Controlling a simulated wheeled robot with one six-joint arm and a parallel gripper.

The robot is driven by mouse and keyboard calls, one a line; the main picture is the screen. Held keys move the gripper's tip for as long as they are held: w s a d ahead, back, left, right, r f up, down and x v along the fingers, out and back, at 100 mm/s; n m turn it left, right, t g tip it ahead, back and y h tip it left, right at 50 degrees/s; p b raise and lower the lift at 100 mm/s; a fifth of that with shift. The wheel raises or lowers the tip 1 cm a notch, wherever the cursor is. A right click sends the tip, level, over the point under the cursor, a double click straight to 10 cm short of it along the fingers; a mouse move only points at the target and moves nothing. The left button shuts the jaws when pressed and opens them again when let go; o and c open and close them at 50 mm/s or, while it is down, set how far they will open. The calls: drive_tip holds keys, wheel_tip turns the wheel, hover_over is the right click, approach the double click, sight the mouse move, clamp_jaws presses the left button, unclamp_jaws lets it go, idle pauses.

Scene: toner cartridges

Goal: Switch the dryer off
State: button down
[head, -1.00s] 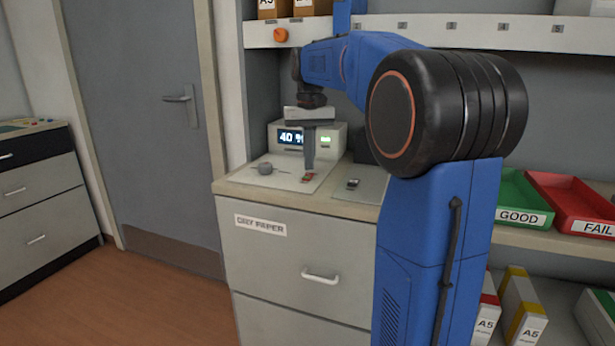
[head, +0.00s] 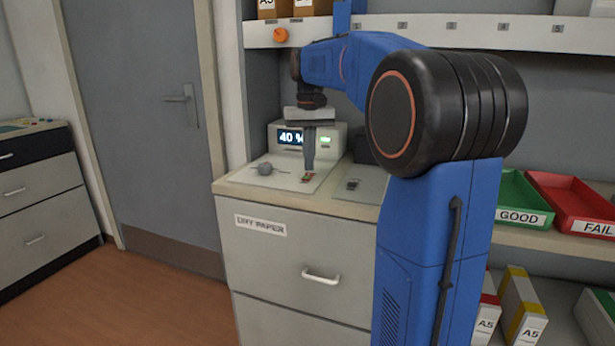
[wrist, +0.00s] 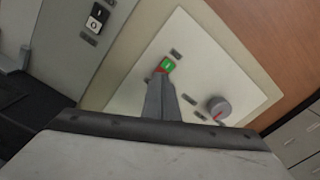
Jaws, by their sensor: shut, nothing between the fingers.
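The switch also shows in the wrist view (wrist: 166,65), green half bright, red half partly hidden by my fingers. My gripper (head: 309,167) is shut and empty, pointing down, its tips at or just above the red end of the switch; I cannot tell whether they touch.
A second black and white rocker switch (wrist: 97,17) sits on a grey panel beside the dryer panel. A shelf (head: 450,33) runs above the counter. A green GOOD tray (head: 520,200) and a red FAIL tray (head: 575,200) stand at the right.

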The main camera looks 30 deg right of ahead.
sight(309, 174)
drive_tip(key=shift+f, duration=0.65)
idle(0.3)
wheel_tip(309, 174, up, 7)
idle(1.0)
idle(0.5)
drive_tip(key=shift+n+t, duration=0.6)
drive_tip(key=s+a+f, duration=0.1)
drive_tip(key=s+a, duration=0.1)
drive_tip(key=s+a+f, duration=0.1)
drive_tip(key=s+a, duration=0.1)
drive_tip(key=s, duration=0.1)
drive_tip(key=s+a+f, duration=0.1)
drive_tip(key=s+a, duration=0.1)
drive_tip(key=shift+s+f, duration=0.15)
drive_tip(key=shift+s, duration=0.15)
drive_tip(key=s+a+f+n+t, duration=0.1)
drive_tip(key=s+a+f, duration=0.4)
drive_tip(key=s+f, duration=0.6)
drive_tip(key=s+a+f+n+t, duration=0.2)
drive_tip(key=s+a+f, duration=0.2)
drive_tip(key=s+f, duration=0.7)
drive_tip(key=shift+s+a+t, duration=0.3)
drive_tip(key=shift+a, duration=0.1)
